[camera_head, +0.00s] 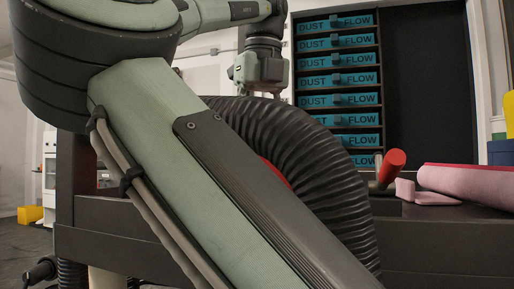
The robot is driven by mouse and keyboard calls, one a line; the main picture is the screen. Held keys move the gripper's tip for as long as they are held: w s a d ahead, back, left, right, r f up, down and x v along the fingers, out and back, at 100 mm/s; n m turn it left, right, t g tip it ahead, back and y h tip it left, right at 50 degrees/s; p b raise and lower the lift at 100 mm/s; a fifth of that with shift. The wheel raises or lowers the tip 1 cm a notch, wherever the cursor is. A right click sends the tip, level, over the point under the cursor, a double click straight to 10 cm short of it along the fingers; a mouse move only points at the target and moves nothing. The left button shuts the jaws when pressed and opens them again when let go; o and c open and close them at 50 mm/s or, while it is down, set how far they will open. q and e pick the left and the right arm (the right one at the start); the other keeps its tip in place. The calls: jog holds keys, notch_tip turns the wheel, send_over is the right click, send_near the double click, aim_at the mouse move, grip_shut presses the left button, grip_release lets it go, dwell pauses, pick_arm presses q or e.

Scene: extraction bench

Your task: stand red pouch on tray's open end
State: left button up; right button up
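A small red patch (275,172) shows between my large foreground arm link and the black hose; most of it is hidden, and I cannot tell whether it is the red pouch. I cannot make out a tray or its open end. One of my arms reaches across the top, and its wrist hangs down near the drawers; whatever is below that wrist is hidden behind the hose. No fingertips of either gripper show.
A black ribbed hose (335,190) arches over the dark bench (440,245). A red-ended cylinder (392,165), a pink roll (470,182) and a flat pink piece (425,197) are at right. Teal drawers (338,80) stand behind. A yellow object (30,214) is at far left.

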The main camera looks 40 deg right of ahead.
pick_arm(q)
jog(key=shift+r, duration=0.15)
pick_arm(e)
jog(key=shift+f, duration=0.1)
jog(key=o, duration=1.3)
pick_arm(q)
jog(key=shift+s+r+t, duration=0.1)
jog(key=shift+r+t, duration=0.2)
pick_arm(e)
jog(key=shift+o, duration=0.2)
